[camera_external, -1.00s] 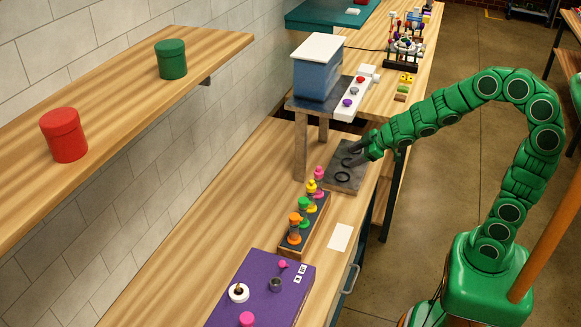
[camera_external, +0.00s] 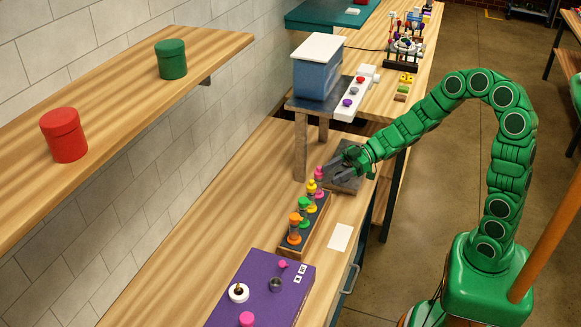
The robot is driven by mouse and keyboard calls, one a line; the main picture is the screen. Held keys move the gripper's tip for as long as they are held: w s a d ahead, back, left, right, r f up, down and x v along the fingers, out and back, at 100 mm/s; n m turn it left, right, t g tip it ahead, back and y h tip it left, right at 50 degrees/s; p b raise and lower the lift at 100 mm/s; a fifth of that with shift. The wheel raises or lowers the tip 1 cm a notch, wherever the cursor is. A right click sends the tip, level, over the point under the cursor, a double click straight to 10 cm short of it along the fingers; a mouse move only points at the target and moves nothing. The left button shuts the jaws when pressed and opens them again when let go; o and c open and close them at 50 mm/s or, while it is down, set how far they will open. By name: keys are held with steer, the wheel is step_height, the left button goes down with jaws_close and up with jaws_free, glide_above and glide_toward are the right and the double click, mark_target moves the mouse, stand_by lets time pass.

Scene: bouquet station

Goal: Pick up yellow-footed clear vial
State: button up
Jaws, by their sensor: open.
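The yellow-footed clear vial (camera_external: 312,196) stands upright in a dark-topped wooden rack (camera_external: 289,252), with a yellow cap and a yellow foot. It is between a pink-capped vial (camera_external: 319,176) behind it and a green vial (camera_external: 304,208) in front. An orange vial (camera_external: 294,228) stands at the near end. My gripper (camera_external: 338,170) is open and empty, above and to the right of the rack's far end. Its dark fingers point left toward the pink and yellow vials, apart from the yellow one. The exact finger gap is too small to tell.
A dark mat (camera_external: 347,183) lies under my gripper. A blue bin with a white lid (camera_external: 318,70) stands on a raised platform behind the rack. A white card (camera_external: 341,236) and a purple board (camera_external: 248,290) are nearer. The counter left of the rack is clear.

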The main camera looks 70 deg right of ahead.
mark_target(313, 183)
steer(key=shift+x, duration=3.5)
steer(key=shift+w+d, duration=0.1)
steer(key=shift+w, duration=0.05)
steer(key=shift+c, duration=0.2)
jaws_close()
